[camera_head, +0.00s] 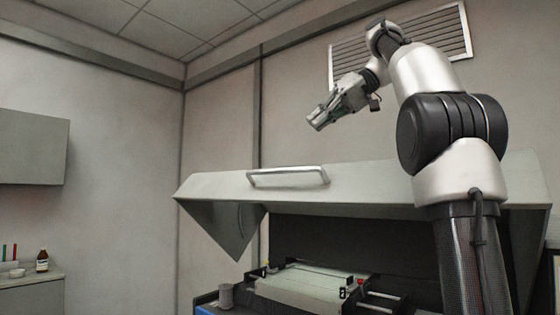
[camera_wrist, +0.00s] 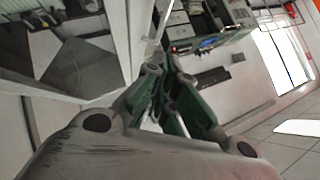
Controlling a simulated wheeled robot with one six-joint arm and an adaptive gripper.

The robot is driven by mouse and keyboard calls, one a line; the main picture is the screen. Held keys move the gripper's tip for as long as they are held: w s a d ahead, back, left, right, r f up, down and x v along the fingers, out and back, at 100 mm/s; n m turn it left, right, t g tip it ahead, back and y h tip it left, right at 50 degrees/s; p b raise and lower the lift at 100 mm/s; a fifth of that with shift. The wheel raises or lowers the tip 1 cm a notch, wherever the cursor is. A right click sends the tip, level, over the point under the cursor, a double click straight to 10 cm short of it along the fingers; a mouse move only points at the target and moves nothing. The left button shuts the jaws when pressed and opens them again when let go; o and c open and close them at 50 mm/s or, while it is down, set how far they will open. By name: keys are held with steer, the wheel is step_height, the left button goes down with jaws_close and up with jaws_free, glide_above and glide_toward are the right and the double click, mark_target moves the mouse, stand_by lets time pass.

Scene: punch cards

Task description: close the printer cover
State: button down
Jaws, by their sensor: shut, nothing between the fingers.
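The grey printer cover (camera_head: 370,185) is raised, standing open over the printer. Its metal bar handle (camera_head: 288,177) is fixed on the front face, left of the middle. The printer bed (camera_head: 310,285) with a pale sheet-like surface shows beneath the cover. My gripper (camera_head: 318,121) is shut and empty, above the cover and a little right of the handle, apart from it in the picture. In the wrist view my gripper (camera_wrist: 170,78) points past a pale edge, likely the cover's (camera_wrist: 122,40). The cover's right part is hidden behind my arm.
A vent grille (camera_head: 440,40) is on the back wall behind my arm. A wall cabinet (camera_head: 32,148) hangs at the left, above a counter (camera_head: 28,283) with a brown bottle (camera_head: 42,261). The wrist view shows open floor (camera_wrist: 285,150) at the right.

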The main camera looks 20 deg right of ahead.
glide_above(282, 186)
steer(key=w+d, duration=0.1)
steer(key=d, duration=0.1)
steer(key=f, duration=0.6)
steer(key=shift+a+f, duration=0.1)
steer(key=shift+a, duration=0.15)
steer(key=shift+s+a+f, duration=0.2)
steer(key=shift+a+f, duration=0.05)
steer(key=shift+f, duration=0.25)
steer(key=shift+s+a+f, duration=0.2)
steer(key=shift+f, duration=0.25)
steer(key=shift+s+a+f, duration=0.15)
steer(key=shift+a+f, duration=0.1)
steer(key=shift+f, duration=0.3)
steer(key=shift+f, duration=0.1)
